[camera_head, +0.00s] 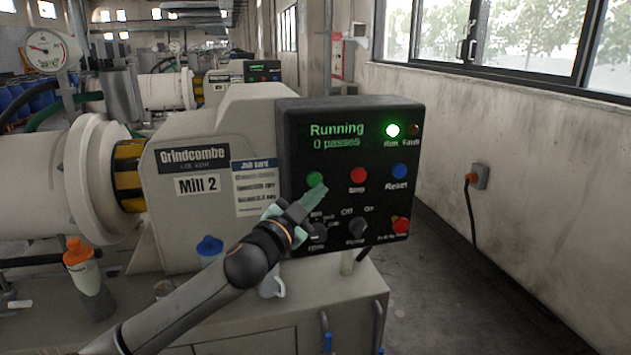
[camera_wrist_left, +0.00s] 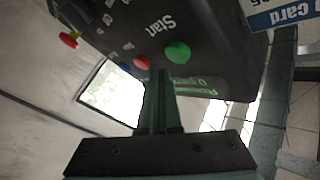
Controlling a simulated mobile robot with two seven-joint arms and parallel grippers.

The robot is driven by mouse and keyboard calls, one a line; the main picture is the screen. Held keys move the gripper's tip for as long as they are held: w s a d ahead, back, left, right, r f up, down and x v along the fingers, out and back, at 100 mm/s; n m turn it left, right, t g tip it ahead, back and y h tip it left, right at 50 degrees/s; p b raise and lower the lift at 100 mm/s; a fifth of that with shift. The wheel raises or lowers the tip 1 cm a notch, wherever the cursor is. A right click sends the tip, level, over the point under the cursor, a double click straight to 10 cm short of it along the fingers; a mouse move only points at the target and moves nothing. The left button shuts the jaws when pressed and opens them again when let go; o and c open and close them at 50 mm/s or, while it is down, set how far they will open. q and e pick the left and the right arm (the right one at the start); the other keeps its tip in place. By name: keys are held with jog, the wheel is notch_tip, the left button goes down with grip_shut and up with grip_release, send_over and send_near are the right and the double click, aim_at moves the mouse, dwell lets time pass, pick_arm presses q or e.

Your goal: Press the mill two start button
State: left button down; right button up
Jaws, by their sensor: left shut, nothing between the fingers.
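The black control box (camera_head: 300,120) on the mill labelled Mill 2 has a screen reading "Running, 0 passes", and its green run lamp (camera_head: 393,131) is lit. The green start button (camera_head: 315,179) sits at the left of the button row. It also shows in the left wrist view (camera_wrist_left: 178,51), beside the word "Start". My left gripper (camera_head: 318,194) is shut and empty, its fingertips just below and right of the green button in the head view. In the wrist view the fingers (camera_wrist_left: 160,78) end beside the button; I cannot tell whether they touch it. My right gripper is not in view.
A red button (camera_head: 358,174) and a blue reset button (camera_head: 399,171) are to the right, with knobs and a red emergency knob (camera_head: 401,225) below. A bottle with an orange cap (camera_head: 80,262) and a blue-capped one (camera_head: 209,250) stand below. Floor at right is clear.

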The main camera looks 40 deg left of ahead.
pick_arm(q)
jog(key=shift+s+d, duration=1.4)
jog(key=shift+d, duration=0.2)
jog(key=s+d+f+n+g+h, duration=0.1)
jog(key=s+d+f+g, duration=0.1)
jog(key=f, duration=0.7)
jog(key=s+d+f+g+h, duration=0.1)
jog(key=s+d+f+g, duration=0.15)
jog(key=f, duration=0.75)
jog(key=s+d+f+n+g, duration=0.1)
jog(key=s+d+f+g, duration=0.15)
jog(key=f, duration=0.65)
jog(key=s+d+f+n+g+h, duration=0.1)
jog(key=s+d+f, duration=0.4)
jog(key=s+f, duration=0.3)
jog(key=s+d+f+n+g, duration=0.1)
jog(key=s+d+f, duration=0.3)
jog(key=s+f, duration=0.5)
jog(key=shift+s+d+n+g+h, duration=0.3)
jog(key=shift+s+d+g+h, duration=0.1)
jog(key=shift+s+g, duration=0.2)
